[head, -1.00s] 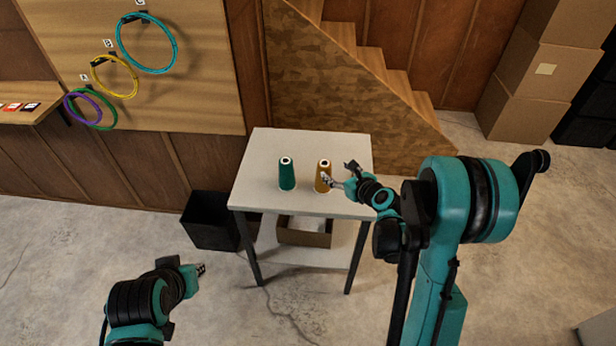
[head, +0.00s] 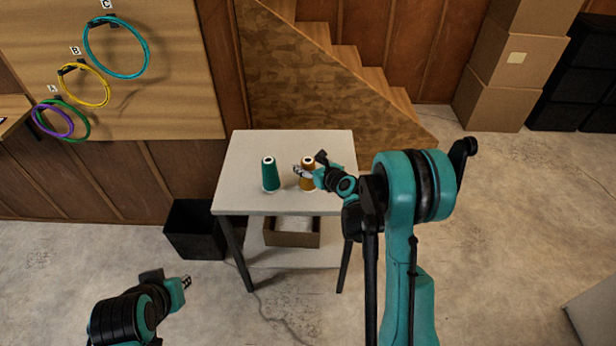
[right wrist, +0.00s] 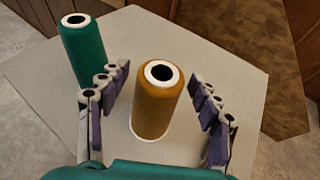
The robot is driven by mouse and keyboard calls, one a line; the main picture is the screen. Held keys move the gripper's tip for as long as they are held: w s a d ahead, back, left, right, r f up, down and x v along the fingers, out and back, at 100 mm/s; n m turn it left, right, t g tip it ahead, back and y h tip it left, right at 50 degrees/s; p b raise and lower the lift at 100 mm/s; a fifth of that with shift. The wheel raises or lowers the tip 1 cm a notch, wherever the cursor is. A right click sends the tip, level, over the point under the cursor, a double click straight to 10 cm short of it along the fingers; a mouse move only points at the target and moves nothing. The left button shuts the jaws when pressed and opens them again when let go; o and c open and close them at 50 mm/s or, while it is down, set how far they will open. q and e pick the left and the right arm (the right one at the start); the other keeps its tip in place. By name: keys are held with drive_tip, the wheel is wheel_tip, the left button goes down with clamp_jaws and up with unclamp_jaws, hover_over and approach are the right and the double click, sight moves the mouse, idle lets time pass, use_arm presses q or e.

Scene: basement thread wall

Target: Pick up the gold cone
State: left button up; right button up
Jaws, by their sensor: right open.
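The gold cone (head: 308,162) stands upright on the white table (head: 240,199), partly hidden by my right gripper in the head view. In the right wrist view the gold cone (right wrist: 157,103) stands between the two spread fingers, with a gap on each side. My right gripper (head: 308,165) is open and empty around the cone; its fingers also show in the right wrist view (right wrist: 160,112). My left gripper (head: 181,279) is low at the left, away from the table; its fingers are too small to tell open from shut.
A green cone (head: 270,174) stands upright just left of the gold one, close to a right gripper finger. A black bin (head: 192,228) stands on the floor left of the table. A cardboard box (head: 292,239) sits on the lower shelf. Stairs (head: 340,65) rise behind.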

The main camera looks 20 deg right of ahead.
drive_tip(key=c, duration=1.5)
clamp_jaws()
drive_tip(key=shift+r, duration=0.1)
